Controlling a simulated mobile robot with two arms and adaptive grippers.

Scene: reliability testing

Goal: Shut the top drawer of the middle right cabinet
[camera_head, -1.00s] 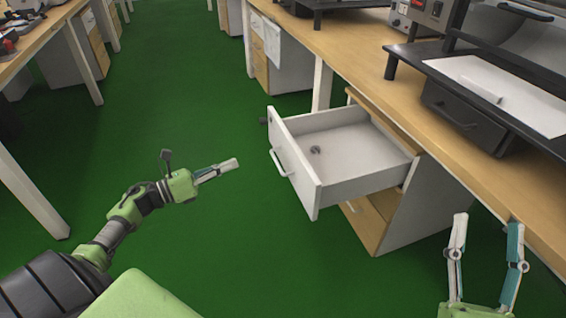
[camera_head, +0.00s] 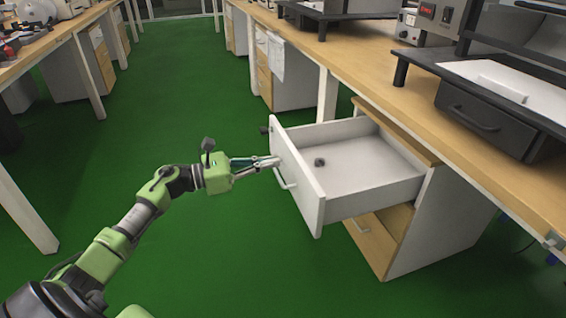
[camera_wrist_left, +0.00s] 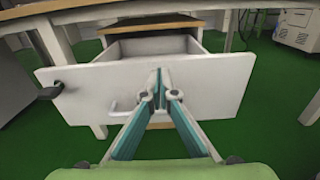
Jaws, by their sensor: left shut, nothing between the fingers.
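The white top drawer (camera_head: 298,190) of the cabinet (camera_head: 440,225) under the right bench is pulled far out. A small dark round object (camera_head: 319,162) lies inside it. My left gripper (camera_head: 275,161) is shut and empty, its fingertips at the drawer's outer front face, close to the handle (camera_head: 284,178). In the left wrist view the shut fingertips (camera_wrist_left: 159,75) overlap the drawer front (camera_wrist_left: 205,92) near its top middle, with the handle (camera_wrist_left: 118,108) to their left. I cannot tell whether they touch. My right gripper is not in view.
A wooden-front lower drawer (camera_head: 370,240) sits partly out below. The wooden bench (camera_head: 490,165) carries dark equipment (camera_head: 490,120) above the cabinet. More benches and cabinets stand behind and at left. The green floor (camera_head: 160,120) left of the drawer is clear.

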